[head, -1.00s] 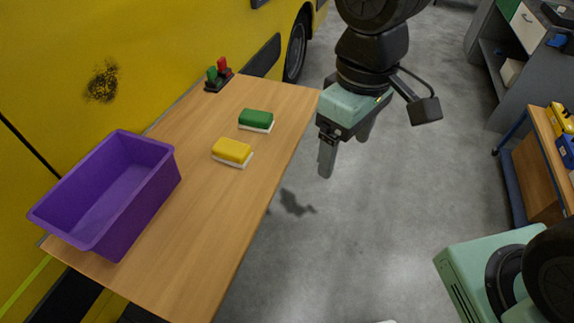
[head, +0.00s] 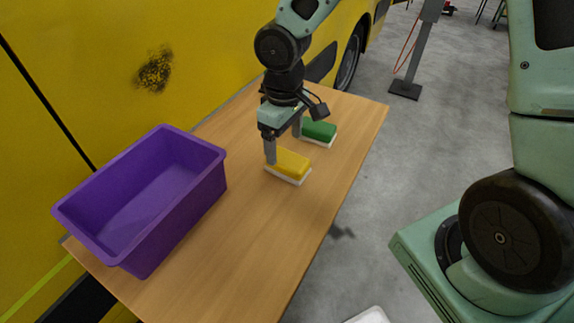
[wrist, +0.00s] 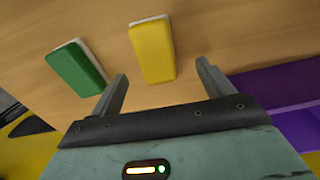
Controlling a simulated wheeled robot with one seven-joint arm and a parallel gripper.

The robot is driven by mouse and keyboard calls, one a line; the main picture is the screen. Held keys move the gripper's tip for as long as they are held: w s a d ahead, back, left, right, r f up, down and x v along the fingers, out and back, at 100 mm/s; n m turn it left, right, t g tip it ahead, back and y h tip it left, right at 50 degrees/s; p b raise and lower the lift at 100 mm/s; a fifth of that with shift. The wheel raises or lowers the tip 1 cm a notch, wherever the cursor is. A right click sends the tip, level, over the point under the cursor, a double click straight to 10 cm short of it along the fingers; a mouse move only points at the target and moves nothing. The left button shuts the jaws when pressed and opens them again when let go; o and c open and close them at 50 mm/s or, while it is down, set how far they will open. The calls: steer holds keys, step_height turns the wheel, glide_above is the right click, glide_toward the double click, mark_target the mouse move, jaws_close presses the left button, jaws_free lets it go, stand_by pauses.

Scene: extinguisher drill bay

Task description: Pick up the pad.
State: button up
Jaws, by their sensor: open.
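Two pads with white undersides lie on the wooden table. The yellow pad (head: 289,164) is nearer the purple bin; the green pad (head: 319,130) lies just behind it. My gripper (head: 284,150) is open and empty above the table by the yellow pad, pointing down, and partly covers the green pad's left end in the head view. In the wrist view the yellow pad (wrist: 152,52) shows ahead of and between the spread fingertips (wrist: 162,72). The green pad (wrist: 77,68) is to the left, outside the left finger. Whether a finger touches either pad I cannot tell.
A deep, empty-looking purple bin (head: 205,205) stands at the table's near left end. The wooden table (head: 250,250) is bare in front of the pads. A yellow vehicle side (head: 110,50) runs along the table's far edge. Grey floor lies to the right.

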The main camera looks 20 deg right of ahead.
mark_target(288, 158)
steer(key=f, duration=0.6)
steer(key=shift+d+f, duration=0.3)
steer(key=shift+d, duration=0.05)
steer(key=c, duration=1.1)
